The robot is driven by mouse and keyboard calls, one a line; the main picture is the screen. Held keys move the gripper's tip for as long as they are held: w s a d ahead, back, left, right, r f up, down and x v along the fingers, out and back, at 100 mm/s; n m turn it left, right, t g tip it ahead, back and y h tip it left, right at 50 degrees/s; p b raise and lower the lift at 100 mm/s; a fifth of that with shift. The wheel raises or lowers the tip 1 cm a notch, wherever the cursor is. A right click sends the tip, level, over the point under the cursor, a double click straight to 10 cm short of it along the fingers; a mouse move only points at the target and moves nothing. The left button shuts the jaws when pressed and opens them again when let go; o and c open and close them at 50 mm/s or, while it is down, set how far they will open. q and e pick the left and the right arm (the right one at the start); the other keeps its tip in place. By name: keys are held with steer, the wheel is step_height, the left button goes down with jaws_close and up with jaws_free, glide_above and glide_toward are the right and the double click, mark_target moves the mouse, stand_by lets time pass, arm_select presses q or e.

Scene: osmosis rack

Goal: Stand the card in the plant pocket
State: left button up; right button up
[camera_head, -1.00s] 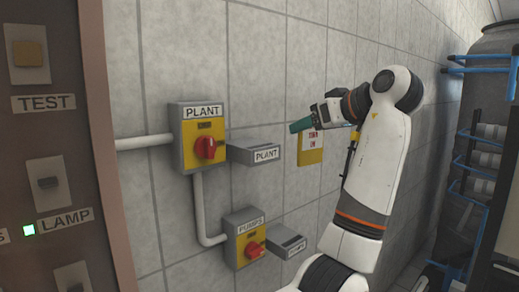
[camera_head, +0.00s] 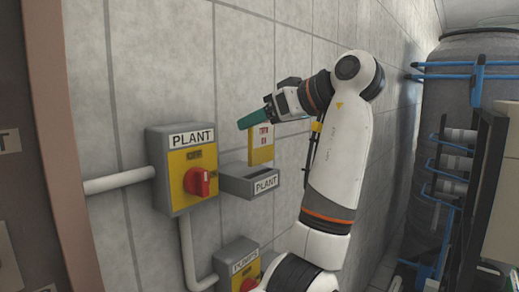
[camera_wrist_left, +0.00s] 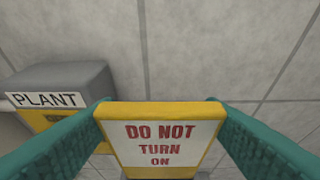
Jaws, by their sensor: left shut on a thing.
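The card (camera_head: 261,150) is yellow with a white label and hangs upright from my left gripper (camera_head: 250,121). In the left wrist view the card (camera_wrist_left: 160,145) reads "DO NOT TURN ON", and my teal fingers are shut on its two sides. The plant pocket (camera_head: 236,185) is a grey box on the wall with a PLANT label. In the head view the card's lower edge shows just above the pocket's top; I cannot tell whether it is in the opening. My right gripper is not in view.
The PLANT switch box (camera_head: 157,170) with its red knob (camera_head: 197,182) is left of the pocket; it also shows in the left wrist view (camera_wrist_left: 60,85). The PUMPS switch box (camera_head: 238,262) is below. Blue piping (camera_head: 450,70) and a tank are at the right.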

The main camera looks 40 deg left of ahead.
mark_target(263, 144)
arm_select(q)
steer(key=shift+f, duration=0.4)
steer(key=f, duration=0.2)
steer(key=a+f+p, duration=0.1)
steer(key=f, duration=0.1)
steer(key=shift+f, duration=0.3)
steer(key=o, duration=0.9)
steer(key=shift+o, duration=0.4)
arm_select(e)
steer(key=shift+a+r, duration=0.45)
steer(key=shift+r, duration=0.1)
